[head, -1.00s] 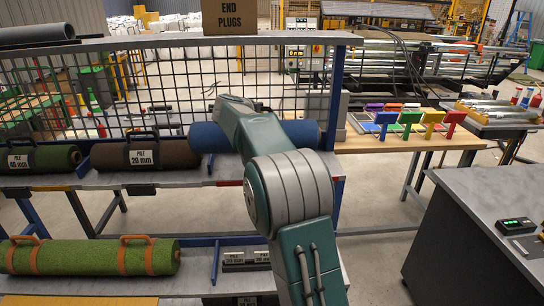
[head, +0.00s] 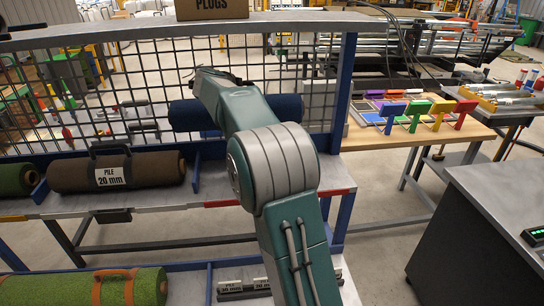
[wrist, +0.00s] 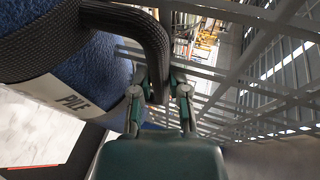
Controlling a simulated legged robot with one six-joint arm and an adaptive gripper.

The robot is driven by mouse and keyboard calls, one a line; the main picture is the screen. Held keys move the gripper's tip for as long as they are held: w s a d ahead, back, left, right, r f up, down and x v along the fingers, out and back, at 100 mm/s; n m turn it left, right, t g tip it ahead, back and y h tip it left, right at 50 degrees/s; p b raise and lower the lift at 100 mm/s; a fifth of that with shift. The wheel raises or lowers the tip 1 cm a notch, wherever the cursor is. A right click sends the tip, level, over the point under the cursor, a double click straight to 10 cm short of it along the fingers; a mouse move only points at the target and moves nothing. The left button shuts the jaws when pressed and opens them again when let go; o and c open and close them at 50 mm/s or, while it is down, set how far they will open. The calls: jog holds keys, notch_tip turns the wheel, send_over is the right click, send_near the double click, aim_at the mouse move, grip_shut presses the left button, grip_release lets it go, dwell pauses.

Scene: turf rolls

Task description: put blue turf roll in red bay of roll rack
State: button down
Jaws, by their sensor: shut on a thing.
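The blue turf roll (head: 285,107) hangs in the air in front of the mesh, above the right-hand bay of the roll rack's (head: 70,210) upper shelf. My arm hides its middle. In the wrist view the roll (wrist: 110,65) shows at upper left, with its black handle (wrist: 150,28) and a white PILE label. My gripper (wrist: 160,98) is shut on that handle; the head view hides it behind my arm. The red bay, with red strips (head: 222,203) on its front edge, lies under the roll and looks empty where visible.
A brown 20 mm roll (head: 115,172) lies in the neighbouring bay, past a blue divider (head: 196,172). A green roll (head: 85,287) lies on the lower shelf. A blue post (head: 344,95) bounds the rack at right. A bench with coloured items (head: 415,112) stands beyond.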

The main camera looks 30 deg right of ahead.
jog(key=s+d+f, duration=0.2)
jog(key=s+f, duration=0.4)
jog(key=s+d+f, duration=0.3)
jog(key=s+f, duration=0.3)
jog(key=shift+s+d+f, duration=0.15)
jog(key=shift+d+f, duration=0.1)
jog(key=shift+d, duration=0.05)
jog(key=c, duration=0.6)
grip_release()
jog(key=shift+f, duration=0.1)
jog(key=shift+c, duration=0.2)
jog(key=shift+s+a, duration=0.1)
